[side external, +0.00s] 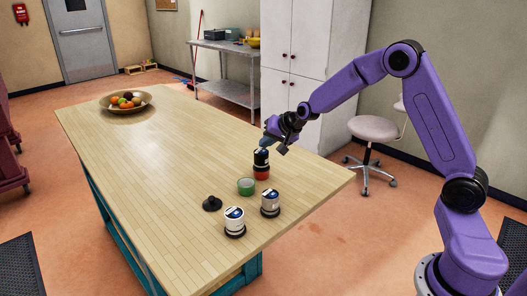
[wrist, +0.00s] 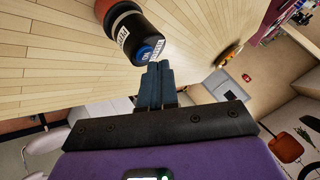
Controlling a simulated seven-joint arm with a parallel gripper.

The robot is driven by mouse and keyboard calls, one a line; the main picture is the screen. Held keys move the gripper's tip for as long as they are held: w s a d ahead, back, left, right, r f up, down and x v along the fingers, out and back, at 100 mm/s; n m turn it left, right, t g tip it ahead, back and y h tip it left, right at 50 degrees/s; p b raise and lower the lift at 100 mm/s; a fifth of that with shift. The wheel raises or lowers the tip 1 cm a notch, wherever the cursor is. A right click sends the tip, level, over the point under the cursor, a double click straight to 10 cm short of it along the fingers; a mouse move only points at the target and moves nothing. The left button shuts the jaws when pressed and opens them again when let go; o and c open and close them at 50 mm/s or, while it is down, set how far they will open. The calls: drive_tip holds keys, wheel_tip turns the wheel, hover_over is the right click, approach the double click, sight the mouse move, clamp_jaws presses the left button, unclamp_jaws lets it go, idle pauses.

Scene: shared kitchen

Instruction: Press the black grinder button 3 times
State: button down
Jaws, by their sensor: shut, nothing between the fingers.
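The black grinder (side external: 261,157) stands upright on the wooden table, with a red base beneath its black body. In the wrist view the two shut fingers (wrist: 159,66) lie right beside the edge of that top. I cannot tell whether they touch it.
A green container (side external: 246,186) and a small black object (side external: 212,203) are close by. A fruit bowl (side external: 126,106) sits at the far end. The table's middle (side external: 170,150) is clear.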

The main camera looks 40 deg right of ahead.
sight(266, 152)
drive_tip(key=shift+f, duration=0.4)
idle(0.7)
drive_tip(key=shift+r, duration=0.9)
drive_tip(key=shift+r, duration=3)
drive_tip(key=shift+f, duration=3)
